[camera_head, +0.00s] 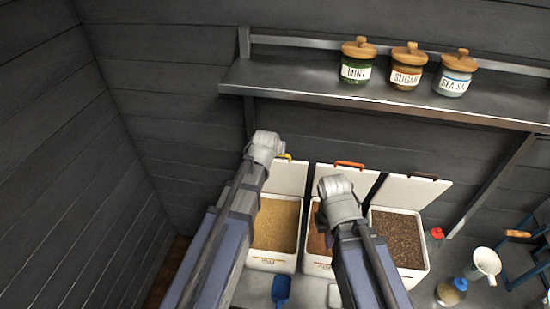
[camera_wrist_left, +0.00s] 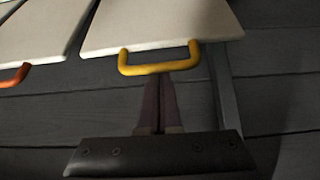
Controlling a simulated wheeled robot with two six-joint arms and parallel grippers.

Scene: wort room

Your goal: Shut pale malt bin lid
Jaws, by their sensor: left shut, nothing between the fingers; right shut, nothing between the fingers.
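The left bin (camera_head: 273,265) holds pale tan grain and its label is too small to read surely. Its white lid (camera_head: 287,178) stands open, leaning back toward the wall, with a yellow handle on its edge. In the left wrist view the yellow handle (camera_wrist_left: 160,68) crosses just beyond my left gripper (camera_wrist_left: 159,80), whose fingers are shut and empty; I cannot tell whether they touch it. In the head view the left arm covers part of this bin and lid. My right gripper (camera_head: 336,186) is shut and empty, in front of the middle bin.
A shelf (camera_head: 300,88) with several jars is above. A blue scoop (camera_head: 281,290), white jug (camera_head: 484,265) and blue-capped jar (camera_head: 450,292) stand on the counter.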

